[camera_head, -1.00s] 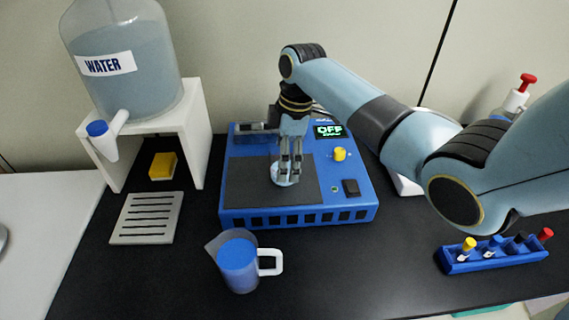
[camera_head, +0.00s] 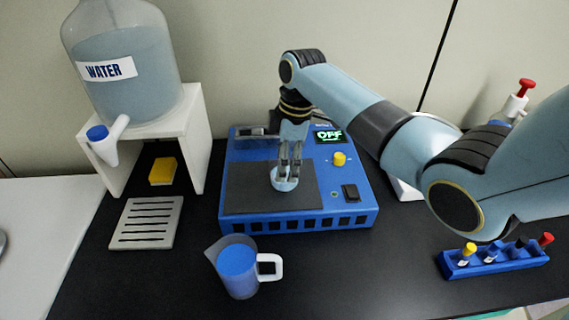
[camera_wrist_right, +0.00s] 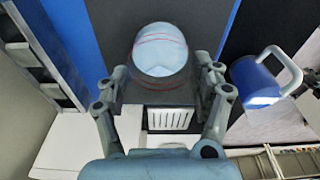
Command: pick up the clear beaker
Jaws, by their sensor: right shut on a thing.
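The clear beaker (camera_head: 285,183) is small and pale, over the dark top plate of the blue device. My right gripper (camera_head: 288,174) points down at it, with its fingers shut on the beaker. In the right wrist view the beaker (camera_wrist_right: 160,48) shows rounded, with thin red lines, between the fingers of the right gripper (camera_wrist_right: 163,75). I cannot tell whether its base touches the plate. My left gripper is not in view.
The blue device (camera_head: 300,217) has an OFF display (camera_head: 328,136) and a yellow knob (camera_head: 339,159). A jug of blue liquid (camera_head: 238,270) stands in front. A water bottle (camera_head: 130,75) is at left, a blue vial rack (camera_head: 495,261) at right. Black bench shows between them.

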